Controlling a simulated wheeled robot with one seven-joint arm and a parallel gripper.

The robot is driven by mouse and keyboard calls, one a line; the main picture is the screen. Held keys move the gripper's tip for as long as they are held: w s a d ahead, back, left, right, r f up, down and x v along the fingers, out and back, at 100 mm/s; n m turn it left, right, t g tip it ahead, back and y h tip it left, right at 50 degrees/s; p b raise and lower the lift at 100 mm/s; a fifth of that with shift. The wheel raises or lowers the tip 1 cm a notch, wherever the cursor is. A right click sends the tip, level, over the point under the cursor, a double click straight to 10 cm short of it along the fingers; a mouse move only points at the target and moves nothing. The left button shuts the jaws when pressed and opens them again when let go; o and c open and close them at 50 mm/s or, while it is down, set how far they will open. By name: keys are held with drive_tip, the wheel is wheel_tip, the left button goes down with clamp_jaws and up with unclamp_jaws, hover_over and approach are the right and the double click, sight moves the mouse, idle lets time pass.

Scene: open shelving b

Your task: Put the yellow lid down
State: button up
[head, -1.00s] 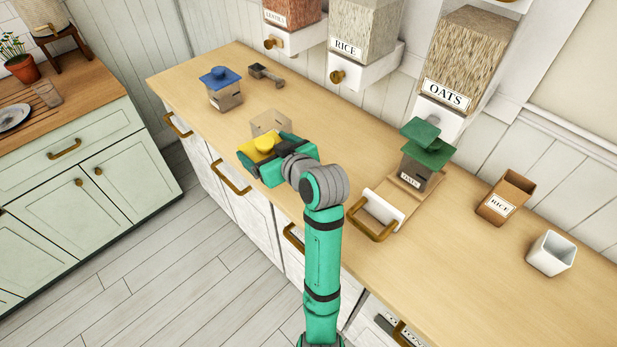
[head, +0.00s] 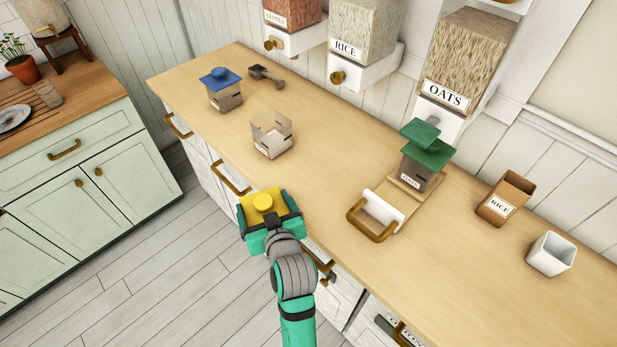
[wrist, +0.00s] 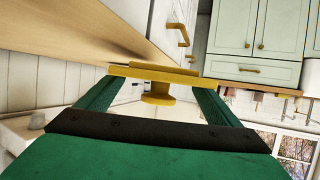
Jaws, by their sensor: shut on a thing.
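The yellow lid (head: 264,203) is a square plate with a round knob. My gripper (head: 270,214) is shut on it and holds it by its sides, near the front edge of the wooden counter. In the wrist view the lid (wrist: 157,75) sits between the two green fingers (wrist: 155,92), its knob towards the camera. An open clear canister (head: 271,140) without a lid stands on the counter, apart from my gripper and farther back.
A blue-lidded canister (head: 222,88) and a scoop (head: 265,75) stand at the back left. A green-lidded canister (head: 424,160) stands on a board with a handle. The middle counter is clear.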

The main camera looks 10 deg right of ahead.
sight(308, 181)
drive_tip(key=w+d, duration=0.2)
drive_tip(key=d, duration=0.1)
drive_tip(key=w+d, duration=0.3)
drive_tip(key=d, duration=0.1)
drive_tip(key=w+d, duration=0.2)
drive_tip(key=d, duration=0.1)
drive_tip(key=shift+w+d, duration=0.2)
drive_tip(key=shift+w, duration=0.15)
drive_tip(key=w+d, duration=0.2)
drive_tip(key=shift+d+f, duration=0.3)
drive_tip(key=shift+d, duration=0.05)
drive_tip(key=shift+s+f, duration=0.1)
drive_tip(key=shift+f, duration=0.35)
drive_tip(key=shift+f, duration=0.15)
drive_tip(key=o, duration=0.9)
drive_tip(key=shift+o, duration=0.2)
drive_tip(key=shift+a, duration=0.1)
